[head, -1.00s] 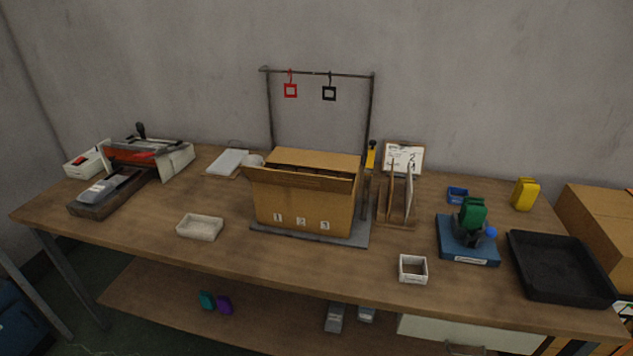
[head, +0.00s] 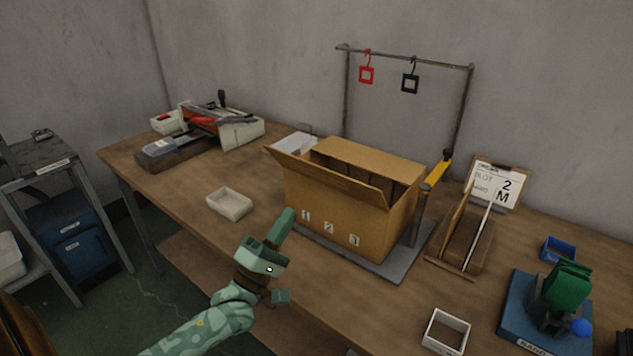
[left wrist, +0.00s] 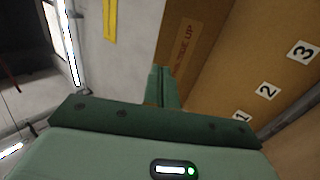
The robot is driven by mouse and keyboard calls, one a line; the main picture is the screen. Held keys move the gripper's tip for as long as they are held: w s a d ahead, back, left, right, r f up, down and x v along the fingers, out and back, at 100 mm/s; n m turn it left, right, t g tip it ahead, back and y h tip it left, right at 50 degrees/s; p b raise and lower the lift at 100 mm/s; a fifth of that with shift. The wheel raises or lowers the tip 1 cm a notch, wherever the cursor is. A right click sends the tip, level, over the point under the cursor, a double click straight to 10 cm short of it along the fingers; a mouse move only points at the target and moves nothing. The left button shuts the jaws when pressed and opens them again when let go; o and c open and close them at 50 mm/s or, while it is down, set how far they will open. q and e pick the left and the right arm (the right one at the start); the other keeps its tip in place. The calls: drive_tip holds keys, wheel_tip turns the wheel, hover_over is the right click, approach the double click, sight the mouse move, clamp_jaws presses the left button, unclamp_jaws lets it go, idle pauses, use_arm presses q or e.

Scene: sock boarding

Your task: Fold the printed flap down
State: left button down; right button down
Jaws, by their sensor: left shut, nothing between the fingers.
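The open cardboard box (head: 335,215) stands on a grey plate (head: 405,262), with labels 1, 2 and 3 on its front. Its front flap (head: 335,178) slants up and outward. A back flap (head: 370,156) lies over part of the top opening. My left gripper (head: 288,214) is shut and empty, pointing up just in front of the box's left front corner. In the left wrist view its fingers (left wrist: 161,84) are together beside a brown cardboard face (left wrist: 187,48) printed "SIDE UP". I cannot tell whether that face is a flap or a wall. My right gripper is out of view.
A frame with red (head: 366,75) and black (head: 410,82) hanging tags stands behind the box. A white tray (head: 229,204) lies left of the box. A wooden rack (head: 464,240) and a clipboard (head: 495,183) are to its right. The table between tray and box is clear.

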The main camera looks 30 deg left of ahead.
sight(318, 168)
use_arm(q)
drive_tip(key=x, duration=0.8)
drive_tip(key=shift+w, duration=0.1)
drive_tip(key=shift+w+r, duration=0.3)
drive_tip(key=shift+w, duration=0.25)
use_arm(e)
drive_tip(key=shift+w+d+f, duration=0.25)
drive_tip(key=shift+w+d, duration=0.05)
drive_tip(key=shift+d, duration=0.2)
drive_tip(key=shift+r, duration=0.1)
